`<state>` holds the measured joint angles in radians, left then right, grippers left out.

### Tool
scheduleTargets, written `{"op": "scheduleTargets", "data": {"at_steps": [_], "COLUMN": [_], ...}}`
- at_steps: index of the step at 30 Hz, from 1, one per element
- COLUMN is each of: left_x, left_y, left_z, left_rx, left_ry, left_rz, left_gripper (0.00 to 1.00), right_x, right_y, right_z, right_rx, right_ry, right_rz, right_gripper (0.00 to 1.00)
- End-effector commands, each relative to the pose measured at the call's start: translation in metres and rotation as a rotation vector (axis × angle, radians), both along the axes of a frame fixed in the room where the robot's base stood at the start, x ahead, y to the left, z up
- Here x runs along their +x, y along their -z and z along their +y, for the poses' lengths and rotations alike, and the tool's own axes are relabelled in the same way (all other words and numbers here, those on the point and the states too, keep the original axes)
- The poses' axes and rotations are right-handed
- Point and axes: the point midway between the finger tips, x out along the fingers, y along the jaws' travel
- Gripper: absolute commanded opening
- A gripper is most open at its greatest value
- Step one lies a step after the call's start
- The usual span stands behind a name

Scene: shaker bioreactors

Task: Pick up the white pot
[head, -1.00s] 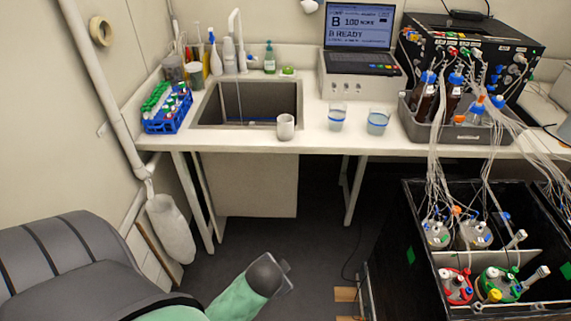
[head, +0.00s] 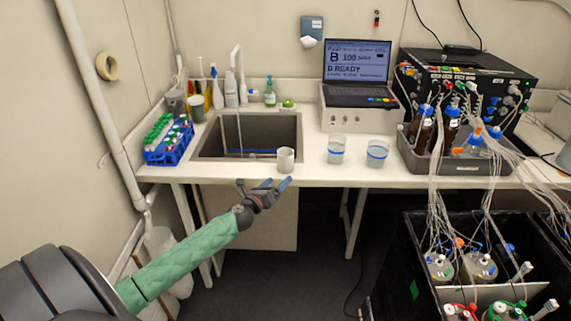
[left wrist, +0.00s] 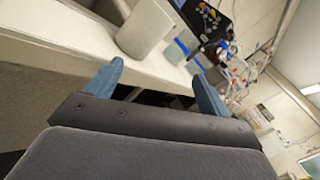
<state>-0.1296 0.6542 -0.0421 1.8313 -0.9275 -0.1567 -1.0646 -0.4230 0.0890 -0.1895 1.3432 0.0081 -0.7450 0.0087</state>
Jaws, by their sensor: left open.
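The white pot (head: 285,159) stands upright on the front edge of the counter, at the sink's front right corner. My left gripper (head: 277,183) is in front of the counter edge, just below and before the pot in the head view. Its blue fingers are apart and empty. In the left wrist view the pot (left wrist: 147,28) stands beyond the open fingers of the gripper (left wrist: 157,85), not between them. My right gripper is in neither view.
Two clear beakers with blue bands (head: 336,149) stand right of the pot. The sink (head: 200,147) lies behind it, with a blue tube rack (head: 168,144) further left. A grey bottle tray (head: 425,160) and a black box of vessels (head: 420,265) are at the right.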

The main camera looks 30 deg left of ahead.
Motion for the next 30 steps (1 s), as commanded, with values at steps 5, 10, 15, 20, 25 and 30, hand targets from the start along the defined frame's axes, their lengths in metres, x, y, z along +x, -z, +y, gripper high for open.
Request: {"op": "scheduleTargets", "data": {"at_steps": [5, 10, 15, 20, 25, 30], "left_x": [0.029, 0.039, 0.052, 0.062, 0.067, 0.078], "left_y": [-0.017, -0.021, -0.024, -0.023, -0.023, -0.029], "left_z": [0.033, 0.048, 0.047, 0.044, 0.043, 0.043], "left_rx": [0.349, 0.506, 0.523, 0.522, 0.521, 0.518], "left_ry": [0.119, 0.175, 0.181, 0.181, 0.181, 0.179], "left_rz": [-0.017, -0.017, -0.018, -0.018, -0.017, -0.018], "left_gripper": [0.81, 0.81, 0.81, 0.81, 0.81, 0.81], "right_x": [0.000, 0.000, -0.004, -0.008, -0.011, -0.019], "right_y": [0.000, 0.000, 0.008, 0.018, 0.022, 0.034], "right_z": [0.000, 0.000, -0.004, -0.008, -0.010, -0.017], "right_rx": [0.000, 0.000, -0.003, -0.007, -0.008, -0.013], "right_ry": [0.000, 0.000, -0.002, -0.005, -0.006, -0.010], "right_rz": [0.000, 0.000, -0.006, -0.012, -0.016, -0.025], "right_gripper": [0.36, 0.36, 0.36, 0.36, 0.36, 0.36]}}
